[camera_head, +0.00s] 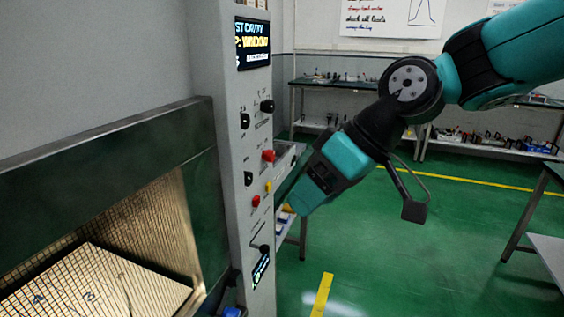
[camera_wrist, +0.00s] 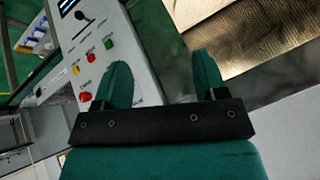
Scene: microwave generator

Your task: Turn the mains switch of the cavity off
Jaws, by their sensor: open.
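The cavity's grey control panel (camera_head: 227,130) stands upright left of centre in the head view. It carries a red knob (camera_head: 268,156), several black knobs, a small red button (camera_head: 256,201) and a yellow button (camera_head: 267,187). The labels are too small to read, so I cannot tell for sure which control is the mains switch. The red knob also shows in the wrist view (camera_wrist: 85,97), left of the nearer finger. My gripper (camera_wrist: 162,68) is open and empty, its two teal fingers apart in front of the panel. I see no contact.
The open cavity with a mesh wall and a pale plate (camera_head: 95,280) lies left of the panel. A display (camera_head: 253,45) is at the panel's top. Benches (camera_head: 350,85) stand at the back and a table (camera_head: 548,195) at the right. The green floor between is clear.

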